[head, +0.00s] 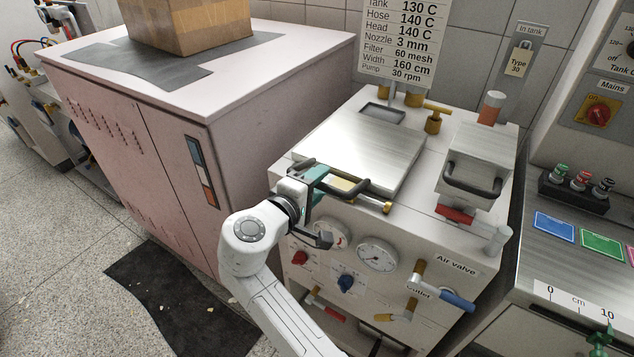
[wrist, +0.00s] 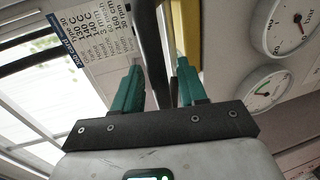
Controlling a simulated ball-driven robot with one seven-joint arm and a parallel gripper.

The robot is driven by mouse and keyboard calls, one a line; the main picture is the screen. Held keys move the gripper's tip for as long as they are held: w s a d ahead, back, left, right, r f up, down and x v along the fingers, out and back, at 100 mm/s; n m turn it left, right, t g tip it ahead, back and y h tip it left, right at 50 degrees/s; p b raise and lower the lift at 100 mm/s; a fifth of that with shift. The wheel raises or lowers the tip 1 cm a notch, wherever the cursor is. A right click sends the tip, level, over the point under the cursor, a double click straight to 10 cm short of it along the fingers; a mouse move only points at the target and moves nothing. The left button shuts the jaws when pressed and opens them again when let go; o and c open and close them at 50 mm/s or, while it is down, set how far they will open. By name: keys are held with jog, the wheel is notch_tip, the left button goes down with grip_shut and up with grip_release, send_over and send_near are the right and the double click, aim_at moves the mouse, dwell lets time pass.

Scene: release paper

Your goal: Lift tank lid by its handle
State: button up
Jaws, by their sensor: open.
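The tank lid (head: 372,142) is a flat brushed-metal plate lying on top of the pale tank cabinet, in the head view. Its dark bar handle (head: 352,190) runs along the front edge. My gripper (head: 321,173) is at the left part of this handle, partly hiding it. In the wrist view, the green fingers of my gripper (wrist: 158,82) are open, and the dark handle bar (wrist: 152,45) passes between them with a gap on each side. Contact with the bar does not show.
Pressure gauges (head: 377,254), knobs and a blue-handled air valve (head: 457,301) sit on the tank front below my gripper. A smaller lidded box with a dark handle (head: 472,182) stands right. A pink cabinet (head: 170,150) stands left. A wall chart (head: 403,40) hangs behind.

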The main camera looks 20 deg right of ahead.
grip_shut()
dwell(0.3)
dwell(0.3)
